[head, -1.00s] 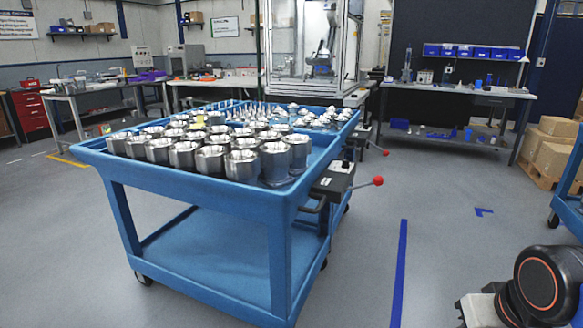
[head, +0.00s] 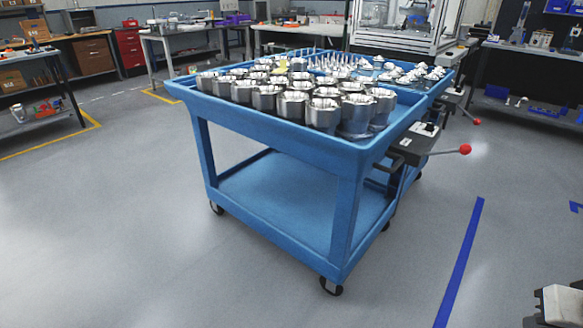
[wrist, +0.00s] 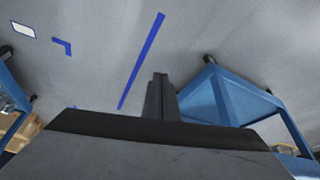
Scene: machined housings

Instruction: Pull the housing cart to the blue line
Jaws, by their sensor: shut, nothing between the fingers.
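The blue housing cart (head: 352,200) stands in the middle of the head view, its top tray full of shiny metal housings (head: 324,112). A dark bracket with a red-knobbed lever (head: 464,149) sticks out from its right side. The blue line (head: 458,265) lies on the floor to the right of the cart, apart from it. In the wrist view, my gripper (wrist: 160,78) is shut and empty over the floor, its dark fingers together. The blue line (wrist: 142,60) shows just left of the fingers and part of the cart (wrist: 222,98) right of them. My gripper is apart from the cart.
A second red-knobbed lever (head: 476,121) is farther back. Workbenches (head: 185,38) and a glazed machine stand behind. A short blue corner mark (wrist: 62,46) and another blue frame (wrist: 12,90) show in the wrist view. The floor in front and left of the cart is clear.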

